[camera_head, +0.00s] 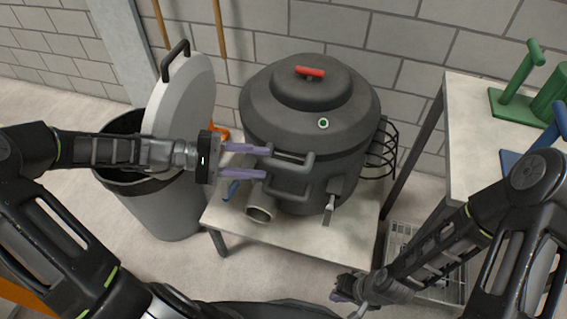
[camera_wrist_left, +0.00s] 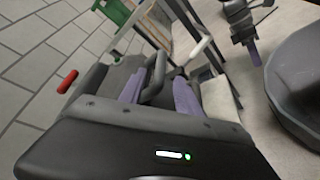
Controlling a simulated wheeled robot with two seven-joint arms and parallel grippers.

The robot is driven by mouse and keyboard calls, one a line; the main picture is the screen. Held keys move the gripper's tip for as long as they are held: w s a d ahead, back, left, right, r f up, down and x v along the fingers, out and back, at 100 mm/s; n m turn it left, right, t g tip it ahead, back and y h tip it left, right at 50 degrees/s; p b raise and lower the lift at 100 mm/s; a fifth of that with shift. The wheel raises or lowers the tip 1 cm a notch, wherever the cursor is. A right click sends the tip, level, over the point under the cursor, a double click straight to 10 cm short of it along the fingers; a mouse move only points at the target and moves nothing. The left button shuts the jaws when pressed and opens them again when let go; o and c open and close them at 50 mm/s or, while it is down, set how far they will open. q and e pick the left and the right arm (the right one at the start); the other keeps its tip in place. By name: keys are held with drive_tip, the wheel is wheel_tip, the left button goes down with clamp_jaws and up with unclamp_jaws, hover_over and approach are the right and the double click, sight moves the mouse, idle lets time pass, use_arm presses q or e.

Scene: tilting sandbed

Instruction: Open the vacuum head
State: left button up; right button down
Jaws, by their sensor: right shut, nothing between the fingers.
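The vacuum is a dark grey drum (camera_head: 310,185) on a low table. Its head (camera_head: 350,105) is seated on top, with a red handle (camera_head: 310,71) and a small green-ringed button (camera_head: 323,123). A dark loop handle (camera_head: 300,162) sticks out from the front of the head. My left gripper (camera_head: 267,163) is open, its purple fingers apart at this loop. In the left wrist view the loop (camera_wrist_left: 156,75) shows between the two fingers; contact cannot be told. A latch lever (camera_head: 330,207) hangs at the drum's front. My right gripper (camera_head: 345,295) is shut and empty, low in front of the table.
A grey bin (camera_head: 165,210) with its round lid (camera_head: 190,105) raised stands left of the table (camera_head: 340,235). A higher table (camera_head: 470,140) with green objects is at right. A wire rack (camera_head: 383,150) is behind the drum. A white crate (camera_head: 400,240) lies on the floor.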

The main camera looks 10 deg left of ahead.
sight(283, 165)
use_arm(q)
drive_tip(key=b+x, duration=0.1)
drive_tip(key=x, duration=0.5)
drive_tip(key=shift+w+d, duration=0.1)
drive_tip(key=shift+d, duration=0.25)
drive_tip(key=shift+c, duration=0.6)
drive_tip(key=shift+f, duration=0.1)
clamp_jaws()
idle(0.4)
